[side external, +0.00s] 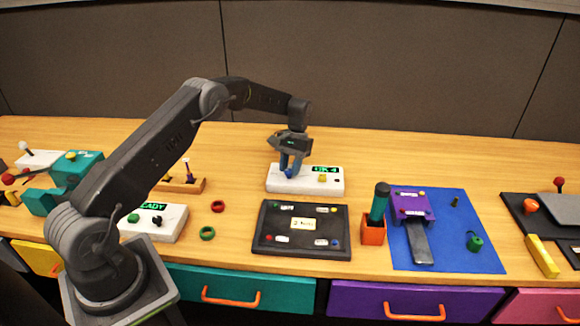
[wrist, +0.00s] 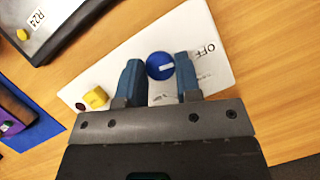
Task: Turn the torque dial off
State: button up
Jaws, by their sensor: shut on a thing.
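The blue dial (wrist: 160,66) sits on a white panel box (side external: 300,187), and it also shows in the side view (side external: 289,174). Its white mark points to the right, roughly toward the printed word OFF on the panel. Other small lettering near the dial is too small to read. My gripper (side external: 290,168) is over the left part of the box, pointing down. In the wrist view its blue fingers (wrist: 159,62) stand on either side of the dial, shut on it.
A yellow knob (wrist: 95,98) and a lit green display (side external: 326,170) are on the same box. A black panel (side external: 265,249) lies in front. Bare table surrounds the box.

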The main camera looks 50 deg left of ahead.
jog(key=o, duration=0.9)
jog(key=shift+v, duration=3.8)
jog(key=s+d+r+m+t+y, duration=0.1)
jog(key=s+d+r+t, duration=0.1)
jog(key=s+d+r, duration=0.35)
jog(key=s+d+r+t, duration=0.1)
jog(key=s+d+r, duration=0.1)
jog(key=r, duration=0.6)
jog(key=s+d+r+m+t+y, duration=0.1)
jog(key=s+d+r+t, duration=0.2)
jog(key=r, duration=0.4)
jog(key=s+d+f+m+t, duration=0.1)
jog(key=s+d, duration=0.1)
jog(key=s, duration=0.6)
jog(key=s+d+t, duration=0.1)
jog(key=s+d, duration=0.1)
jog(key=s, duration=0.5)
jog(key=s+d+f+m+t, duration=0.1)
jog(key=s+d, duration=0.2)
jog(key=s, duration=0.5)
jog(key=shift+s+f+m+t, duration=0.3)
jog(key=shift+s, duration=0.05)
